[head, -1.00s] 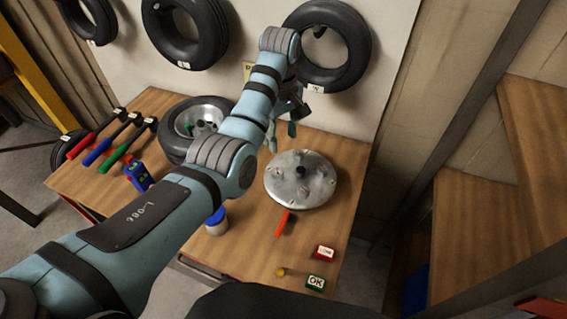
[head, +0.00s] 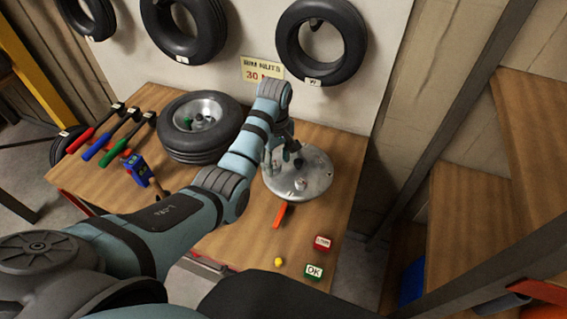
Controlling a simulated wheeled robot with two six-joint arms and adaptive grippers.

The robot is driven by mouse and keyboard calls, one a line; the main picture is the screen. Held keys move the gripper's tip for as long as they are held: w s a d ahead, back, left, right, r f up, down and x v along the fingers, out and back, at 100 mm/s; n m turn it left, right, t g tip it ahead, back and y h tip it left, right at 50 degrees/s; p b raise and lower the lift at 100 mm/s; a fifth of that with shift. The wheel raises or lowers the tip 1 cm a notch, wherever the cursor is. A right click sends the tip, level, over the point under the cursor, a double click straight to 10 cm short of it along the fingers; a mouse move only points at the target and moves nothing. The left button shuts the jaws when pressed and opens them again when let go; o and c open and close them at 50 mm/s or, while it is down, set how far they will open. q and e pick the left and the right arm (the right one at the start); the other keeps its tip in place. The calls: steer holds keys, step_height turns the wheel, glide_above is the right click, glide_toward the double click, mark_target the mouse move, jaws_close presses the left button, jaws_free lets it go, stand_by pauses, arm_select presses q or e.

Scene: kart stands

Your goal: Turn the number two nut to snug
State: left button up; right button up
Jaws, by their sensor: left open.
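A round silver metal disc (head: 318,185) lies on the wooden bench with several small nuts or studs on its face. One nut (head: 300,184) shows in front of my gripper; I cannot read any number on the nuts. My left gripper (head: 284,158) is open and points down over the disc's back left part. Its fingers hide that part of the disc, and I cannot tell whether they touch a nut. My right gripper is not in view.
A tyre on a rim (head: 188,150) lies left of my arm. Red, blue and green-handled tools (head: 118,130) lie at the bench's left. Tyres hang behind.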

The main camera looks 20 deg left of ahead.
arm_select(q)
step_height(320, 180, down, 2)
steer(key=shift+w+f, duration=0.1)
steer(key=shift+w, duration=0.05)
jaws_close()
